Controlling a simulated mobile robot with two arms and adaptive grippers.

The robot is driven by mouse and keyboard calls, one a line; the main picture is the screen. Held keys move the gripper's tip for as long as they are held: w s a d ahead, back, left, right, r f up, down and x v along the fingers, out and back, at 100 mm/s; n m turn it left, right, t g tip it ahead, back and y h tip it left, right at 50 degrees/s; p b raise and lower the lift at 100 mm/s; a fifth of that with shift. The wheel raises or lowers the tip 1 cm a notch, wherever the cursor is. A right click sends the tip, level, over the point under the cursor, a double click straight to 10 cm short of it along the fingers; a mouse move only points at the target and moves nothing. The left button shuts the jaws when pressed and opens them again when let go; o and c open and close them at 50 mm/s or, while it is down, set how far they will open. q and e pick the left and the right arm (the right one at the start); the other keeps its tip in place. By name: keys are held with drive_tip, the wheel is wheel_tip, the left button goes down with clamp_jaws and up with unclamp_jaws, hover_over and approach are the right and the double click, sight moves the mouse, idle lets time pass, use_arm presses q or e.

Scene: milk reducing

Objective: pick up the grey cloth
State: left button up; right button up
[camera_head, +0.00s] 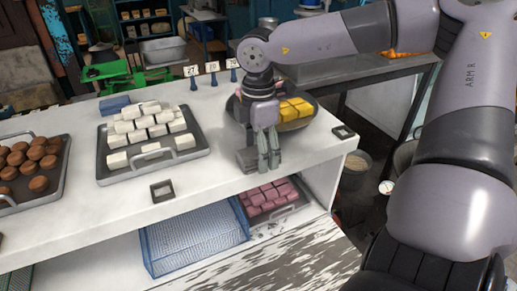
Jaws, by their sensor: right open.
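I cannot make out a grey cloth anywhere in the head view. My right gripper (268,165) points down over the front part of the white counter (222,165), in front of a dark round pan (300,124) with yellow blocks (297,108). Its fingers look close together, but it is open, with nothing visible between them. The gripper and its wrist hide part of the pan and a dark grey boxy thing (245,158) beside it. My left gripper is not in view.
A tray (190,155) of white blocks and a tray (62,180) of brown balls stand to the left. Small square dishes (162,190) (343,132) sit near the edge. Below are a blue wire basket (195,238) and pink blocks (270,199).

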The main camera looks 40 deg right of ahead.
drive_tip(key=shift+f, duration=0.25)
drive_tip(key=shift+a, duration=0.1)
drive_tip(key=shift+c, duration=0.5)
drive_tip(key=c, duration=1.1)
drive_tip(key=shift+r, duration=0.1)
drive_tip(key=shift+c, duration=0.2)
wheel_tip(320, 180, up, 20)
drive_tip(key=b, duration=0.3)
